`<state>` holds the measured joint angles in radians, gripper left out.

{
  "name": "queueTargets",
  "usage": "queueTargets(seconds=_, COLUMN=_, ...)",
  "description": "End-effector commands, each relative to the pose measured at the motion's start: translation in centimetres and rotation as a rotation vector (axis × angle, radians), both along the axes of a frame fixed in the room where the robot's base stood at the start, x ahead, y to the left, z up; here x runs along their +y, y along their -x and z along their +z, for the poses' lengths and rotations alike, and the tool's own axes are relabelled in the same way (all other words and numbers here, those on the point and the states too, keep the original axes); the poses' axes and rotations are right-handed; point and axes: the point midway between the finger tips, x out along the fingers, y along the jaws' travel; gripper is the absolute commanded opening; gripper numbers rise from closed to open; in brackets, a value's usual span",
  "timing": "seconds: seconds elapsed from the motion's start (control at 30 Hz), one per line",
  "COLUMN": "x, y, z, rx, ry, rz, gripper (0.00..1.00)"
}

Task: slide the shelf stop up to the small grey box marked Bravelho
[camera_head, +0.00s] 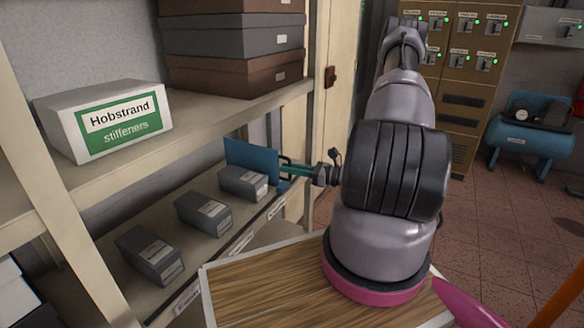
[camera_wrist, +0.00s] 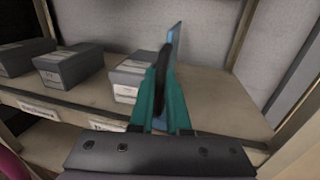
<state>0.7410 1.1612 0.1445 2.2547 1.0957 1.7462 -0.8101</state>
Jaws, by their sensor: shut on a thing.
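The shelf stop is a blue upright plate (camera_head: 252,160) on the lower shelf, at the right of the row of grey boxes. It shows edge-on in the wrist view (camera_wrist: 174,50). My gripper (camera_head: 286,170), with green fingers, is shut on the stop's dark handle (camera_wrist: 162,75). Three small grey boxes with white labels stand in a row: a right one (camera_head: 243,182), a middle one (camera_head: 203,213) and a left one (camera_head: 150,255). The right box is nearest the stop; I cannot tell whether they touch. The box labels are too small to read.
The shelf front edge (camera_head: 242,240) carries white label strips. A white Hobstrand stiffeners box (camera_head: 105,118) and stacked brown and grey boxes (camera_head: 232,45) stand on the shelf above. A shelf upright stands right of the stop. Bare shelf (camera_wrist: 225,100) lies right of the stop.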

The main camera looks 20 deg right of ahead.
Motion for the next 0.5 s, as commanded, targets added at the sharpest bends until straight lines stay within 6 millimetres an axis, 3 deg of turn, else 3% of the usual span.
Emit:
queueTargets(seconds=0.1, x=-0.10, y=0.04, z=-0.09, rx=0.001, ry=0.002, rz=-0.001, gripper=0.00)
queueTargets(seconds=0.13, x=-0.10, y=0.04, z=-0.09, rx=0.001, ry=0.002, rz=-0.001, gripper=0.18)
queueTargets(seconds=0.2, x=-0.10, y=0.04, z=-0.09, rx=0.001, ry=0.002, rz=-0.001, gripper=0.45)
queueTargets(seconds=0.5, x=-0.11, y=0.01, z=-0.04, rx=0.001, ry=0.001, rz=-0.001, gripper=0.45)
